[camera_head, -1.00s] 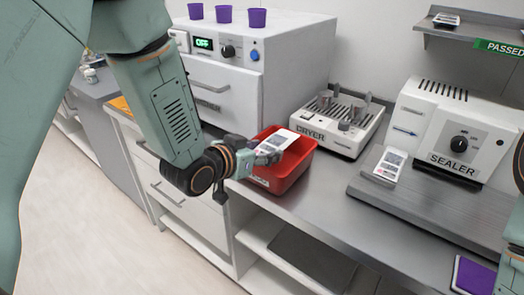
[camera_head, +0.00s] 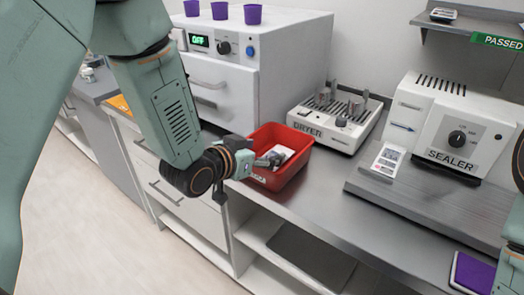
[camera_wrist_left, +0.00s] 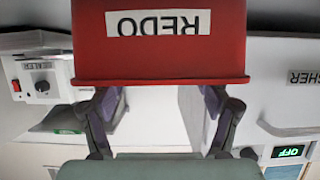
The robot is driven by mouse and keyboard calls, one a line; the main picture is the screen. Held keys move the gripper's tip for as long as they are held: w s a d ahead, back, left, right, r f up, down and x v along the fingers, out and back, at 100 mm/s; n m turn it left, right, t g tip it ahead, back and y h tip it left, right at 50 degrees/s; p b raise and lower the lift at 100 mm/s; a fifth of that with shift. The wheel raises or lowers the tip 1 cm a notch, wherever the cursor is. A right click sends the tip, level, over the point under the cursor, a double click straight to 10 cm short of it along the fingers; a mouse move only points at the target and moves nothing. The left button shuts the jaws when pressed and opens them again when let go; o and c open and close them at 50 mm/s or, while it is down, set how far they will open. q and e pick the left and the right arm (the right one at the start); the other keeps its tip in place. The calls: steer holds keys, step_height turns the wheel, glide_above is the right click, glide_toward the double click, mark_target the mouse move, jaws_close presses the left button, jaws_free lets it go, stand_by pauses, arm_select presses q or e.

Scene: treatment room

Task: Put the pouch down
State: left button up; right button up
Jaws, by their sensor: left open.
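The white pouch (camera_head: 282,152) lies inside the red bin (camera_head: 262,181), partly hidden by the bin wall and my gripper. My left gripper (camera_head: 276,159) is at the bin's near left rim, its fingertips over the bin and close to the pouch. In the left wrist view its two fingers (camera_wrist_left: 163,108) are spread apart with no pouch clearly visible between them. The red bin (camera_wrist_left: 160,55) fills the top of that view with an upside-down REDO label. My right gripper is out of view; only part of the right arm shows at the right edge.
A dryer (camera_head: 334,118) stands behind the bin, and a sealer (camera_head: 452,128) with another white pouch (camera_head: 387,161) is to the right. A white cabinet (camera_head: 268,65) with purple cups is behind. A purple item (camera_head: 474,274) lies front right. The steel counter (camera_head: 335,205) between is clear.

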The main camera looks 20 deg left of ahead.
arm_select(q)
steer(key=shift+a, duration=0.1)
steer(key=shift+r, duration=0.2)
steer(key=shift+r+p, duration=0.45)
steer(key=shift+r, duration=0.05)
steer(key=p+v, duration=0.3)
steer(key=v, duration=0.9)
steer(key=shift+w, duration=0.1)
steer(key=shift+f, duration=0.1)
